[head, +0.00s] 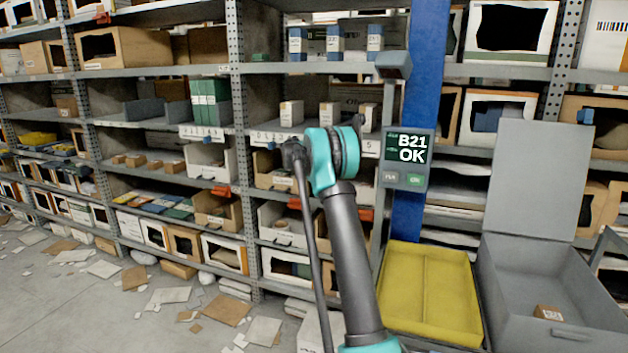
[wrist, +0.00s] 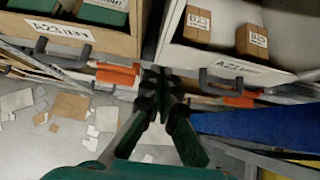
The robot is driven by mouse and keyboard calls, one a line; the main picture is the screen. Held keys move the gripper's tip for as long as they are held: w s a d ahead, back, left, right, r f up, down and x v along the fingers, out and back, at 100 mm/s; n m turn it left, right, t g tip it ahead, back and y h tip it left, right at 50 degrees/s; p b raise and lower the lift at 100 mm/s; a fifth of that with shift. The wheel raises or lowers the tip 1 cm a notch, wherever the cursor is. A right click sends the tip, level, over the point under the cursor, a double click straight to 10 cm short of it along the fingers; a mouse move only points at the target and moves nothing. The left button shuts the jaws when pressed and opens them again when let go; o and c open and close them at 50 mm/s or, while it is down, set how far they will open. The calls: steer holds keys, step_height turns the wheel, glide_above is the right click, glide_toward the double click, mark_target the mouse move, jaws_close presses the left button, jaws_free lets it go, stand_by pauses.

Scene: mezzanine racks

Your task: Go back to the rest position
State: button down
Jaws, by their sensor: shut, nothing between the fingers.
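My gripper (wrist: 155,82) shows in the wrist view with its dark fingertips together and nothing between them. It is over the gap in front of two drawers, apart from them as far as I can tell. In the head view my arm rises in front of the rack, and the gripper itself is hidden behind its teal joint. A screen (head: 407,146) on the blue post reads "B21 OK".
A yellow tray (head: 425,250) stands below the screen. Right of it, an open grey box (head: 560,290) holds a small brown carton (head: 549,313). The blue post (wrist: 245,122) is close on the gripper's right. Cardboard and paper scraps (head: 168,295) litter the floor.

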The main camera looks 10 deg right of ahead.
steer(key=v, duration=0.7)
steer(key=s+a+f+m+g+y, duration=0.1)
steer(key=s+f+m, duration=0.1)
steer(key=s+m, duration=0.95)
steer(key=s+a+f+m+y, duration=0.1)
steer(key=s+f+m, duration=0.5)
steer(key=s, duration=1)
steer(key=s+a+f+m+g+y, duration=0.1)
steer(key=s+a+f+m, duration=0.2)
steer(key=s, duration=1.3)
steer(key=s+a+f+m+g+y, duration=0.1)
steer(key=s+f+m, duration=0.7)
steer(key=s, duration=0.9)
steer(key=shift+a+f+m+y, duration=0.35)
steer(key=shift+a+y, duration=0.15)
steer(key=shift+a, duration=0.2)
